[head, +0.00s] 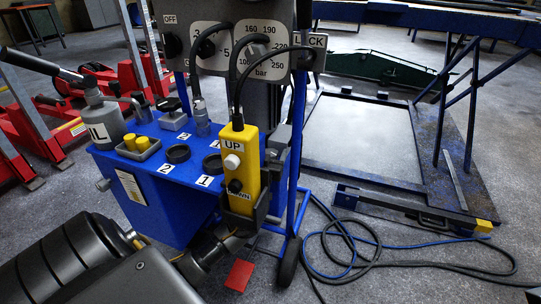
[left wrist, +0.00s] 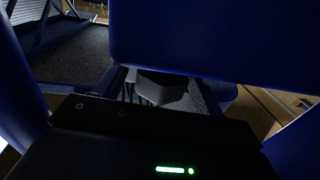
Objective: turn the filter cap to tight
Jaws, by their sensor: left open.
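I cannot single out the filter cap for certain. The blue trolley (head: 158,205) has a black-topped grey fitting (head: 171,112), a ribbed grey cylinder (head: 202,124) and two black round parts (head: 177,153) marked with numbers on its top. The trolley's blue surfaces (left wrist: 210,40) fill much of the left wrist view. My left gripper (head: 246,212) is open, low at the trolley's right front, by the lower end of the yellow UP/DOWN pendant (head: 233,160); its fingertips are mostly hidden. I see nothing held in it. My right gripper is out of view.
A grey can (head: 101,122) and a small yellow-filled tray (head: 136,147) stand on the trolley. A knob and dial panel (head: 235,50) rises behind. Loose cables (head: 370,250) and a red plate (head: 239,275) lie on the floor. A blue-framed platform (head: 365,135) stands right.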

